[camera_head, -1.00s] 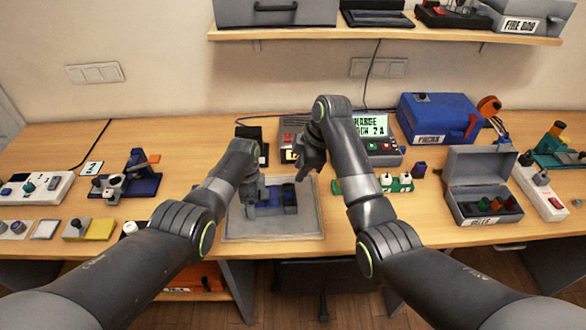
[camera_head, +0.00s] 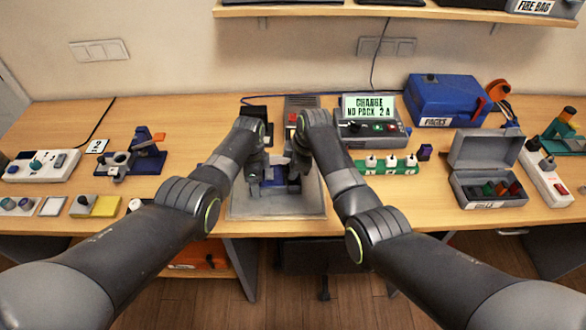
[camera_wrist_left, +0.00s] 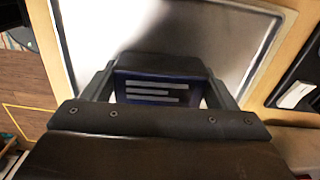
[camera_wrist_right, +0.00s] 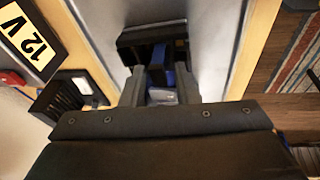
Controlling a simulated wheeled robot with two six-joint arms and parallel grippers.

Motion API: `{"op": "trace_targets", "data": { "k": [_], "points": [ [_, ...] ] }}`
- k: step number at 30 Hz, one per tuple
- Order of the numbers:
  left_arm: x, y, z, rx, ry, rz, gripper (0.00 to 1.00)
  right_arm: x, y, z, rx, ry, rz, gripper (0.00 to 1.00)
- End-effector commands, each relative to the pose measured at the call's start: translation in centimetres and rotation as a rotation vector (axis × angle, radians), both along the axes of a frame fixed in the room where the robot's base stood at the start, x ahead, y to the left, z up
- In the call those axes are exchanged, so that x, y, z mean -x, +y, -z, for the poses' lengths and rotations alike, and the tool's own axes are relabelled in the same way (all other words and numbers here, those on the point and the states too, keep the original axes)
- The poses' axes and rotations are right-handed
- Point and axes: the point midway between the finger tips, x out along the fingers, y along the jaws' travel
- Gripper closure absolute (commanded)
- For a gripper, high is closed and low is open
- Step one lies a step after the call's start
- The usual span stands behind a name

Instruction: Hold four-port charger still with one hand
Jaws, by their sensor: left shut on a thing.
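A dark block with blue parts, apparently the four-port charger (camera_head: 272,180), sits on the grey tray. My left gripper (camera_head: 257,168) is shut on it from the left. In the left wrist view its blue face with pale printed lines (camera_wrist_left: 155,90) lies between the two fingers, below a black upper part. My right gripper (camera_head: 297,170) is at the block's right side. In the right wrist view its fingers are apart, with a blue and grey part (camera_wrist_right: 163,93) between them and the block's black end (camera_wrist_right: 140,45) beyond. The grippers hide much of the block.
The grey tray (camera_head: 270,207) lies at the table's front edge. Behind stands a device (camera_head: 370,128) whose screen reads "CHARGE NO PACK 2 A". A green strip (camera_head: 387,168) with several plugs and an open grey box (camera_head: 488,185) are to the right. A blue stand (camera_head: 140,162) is left.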

Motion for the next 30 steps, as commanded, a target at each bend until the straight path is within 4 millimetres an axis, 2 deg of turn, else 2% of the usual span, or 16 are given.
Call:
{"op": "trace_targets", "data": {
  "k": [6, 16, 21, 23, 28, 29, 30],
  "points": [
    [-0.02, -0.02, -0.03, 0.000, -0.001, 0.000, 0.51, -0.14, 0.31, 1.12, 0.000, 0.001, 0.000, 0.72],
    [-0.02, -0.02, -0.02, 0.000, -0.001, 0.000, 0.51, -0.16, 0.34, 1.29, -0.001, 0.000, 0.000, 0.72],
    [-0.02, -0.02, -0.03, 0.001, -0.001, 0.000, 0.51, -0.16, 0.33, 1.29, -0.001, 0.000, 0.000, 0.94],
    [-0.02, -0.02, -0.03, 0.000, -0.001, 0.000, 0.51, -0.16, 0.33, 1.29, -0.001, 0.000, 0.000, 1.00],
    [0.00, -0.03, -0.02, 0.001, 0.000, 0.000, 0.51, -0.19, 0.31, 1.28, 0.000, -0.002, 0.001, 1.00],
    [0.01, -0.03, -0.02, 0.001, 0.001, 0.000, 0.51, -0.20, 0.31, 1.28, 0.000, -0.002, 0.001, 0.91],
    [0.01, -0.04, -0.02, 0.001, 0.001, 0.000, 0.51, -0.21, 0.30, 1.27, 0.000, -0.002, 0.001, 0.96]
  ]
}}
